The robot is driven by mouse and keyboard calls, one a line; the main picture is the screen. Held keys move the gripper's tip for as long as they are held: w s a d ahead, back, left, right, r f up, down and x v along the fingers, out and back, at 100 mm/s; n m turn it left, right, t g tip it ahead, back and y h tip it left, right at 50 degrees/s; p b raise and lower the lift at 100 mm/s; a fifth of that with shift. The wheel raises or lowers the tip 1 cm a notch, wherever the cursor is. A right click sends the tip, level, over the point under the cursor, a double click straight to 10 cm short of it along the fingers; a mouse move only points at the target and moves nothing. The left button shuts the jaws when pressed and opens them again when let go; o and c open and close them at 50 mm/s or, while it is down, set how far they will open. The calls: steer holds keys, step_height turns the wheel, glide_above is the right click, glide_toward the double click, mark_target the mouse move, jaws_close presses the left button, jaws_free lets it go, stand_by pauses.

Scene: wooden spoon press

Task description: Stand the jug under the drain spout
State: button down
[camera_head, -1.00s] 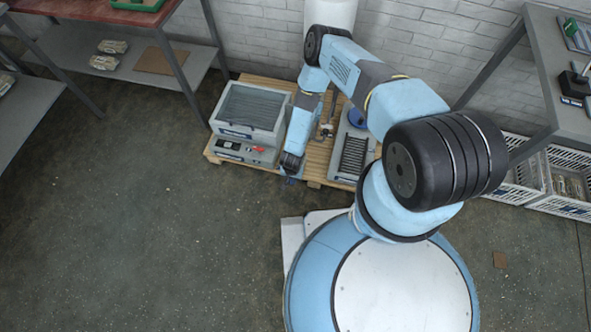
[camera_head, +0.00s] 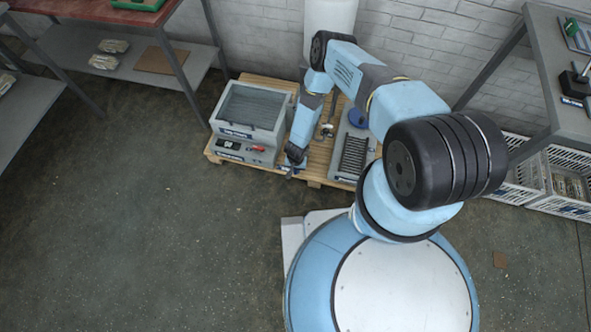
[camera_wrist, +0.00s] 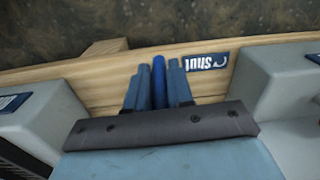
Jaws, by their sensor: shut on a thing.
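My gripper (camera_head: 291,172) is low at the front edge of the wooden pallet (camera_head: 314,180), between two grey units. In the wrist view my gripper (camera_wrist: 157,88) is shut on a slim upright blue piece (camera_wrist: 159,80). I cannot tell whether this piece is a handle or what it belongs to. A blue-and-white label reading SHUT (camera_wrist: 207,62), upside down, is on the wood to its right. A round blue object (camera_head: 357,118) sits on the right-hand unit. I cannot make out the jug or the drain spout for certain.
The left grey unit (camera_head: 218,121) and the right grey unit (camera_head: 342,172) flank my gripper closely. A red-topped bench (camera_head: 100,10) is at the back left. A grey shelf (camera_head: 545,60) with white crates (camera_head: 570,208) is at the right. Floor in front of the pallet is clear.

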steer(key=c, duration=1)
jaws_free()
steer(key=shift+f, duration=0.1)
step_height(320, 180, up, 12)
steer(key=shift+s+d+r, duration=0.1)
steer(key=shift+d, duration=0.05)
